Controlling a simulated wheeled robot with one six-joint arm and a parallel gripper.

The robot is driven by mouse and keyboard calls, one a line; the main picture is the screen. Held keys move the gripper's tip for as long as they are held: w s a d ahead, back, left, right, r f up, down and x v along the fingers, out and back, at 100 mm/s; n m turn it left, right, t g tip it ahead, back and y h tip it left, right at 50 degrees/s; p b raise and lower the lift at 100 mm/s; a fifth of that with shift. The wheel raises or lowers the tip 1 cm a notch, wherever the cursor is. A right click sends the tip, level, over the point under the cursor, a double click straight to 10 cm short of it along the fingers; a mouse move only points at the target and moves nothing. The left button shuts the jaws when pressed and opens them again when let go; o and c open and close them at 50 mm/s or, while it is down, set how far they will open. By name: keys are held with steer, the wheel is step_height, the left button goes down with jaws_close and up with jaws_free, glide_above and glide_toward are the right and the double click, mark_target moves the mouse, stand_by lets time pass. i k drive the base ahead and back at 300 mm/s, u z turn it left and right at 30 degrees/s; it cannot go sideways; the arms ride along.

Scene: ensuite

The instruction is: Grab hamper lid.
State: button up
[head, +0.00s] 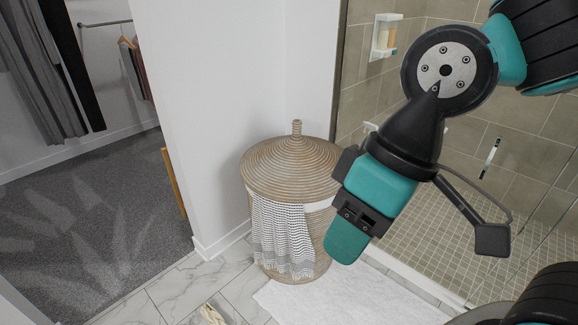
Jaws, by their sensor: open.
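The hamper lid (283,166) is a round, low cone of tan woven coils with a small upright knob (297,128) on top. It sits on the woven hamper (322,225), which stands on the floor near the middle of the view. My gripper (418,203) is open and hangs in front and to the right of the hamper, apart from the knob. One dark finger pad overlaps the lid's right edge in the picture; the other is far to the right. My gripper's teal body hides part of the hamper's right side. I cannot tell whether anything touches.
A patterned cloth (284,235) hangs down the hamper's front from under the lid. A white wall (215,100) stands close behind left. A white mat (345,298) lies in front, and a tiled glass shower (520,160) is at right. Grey carpet (90,220) is at left.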

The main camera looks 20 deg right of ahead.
mark_target(295, 168)
steer(key=z, duration=0.45)
steer(key=i, duration=1.4)
steer(key=u, duration=0.55)
steer(key=i, duration=0.45)
steer(key=u, duration=0.25)
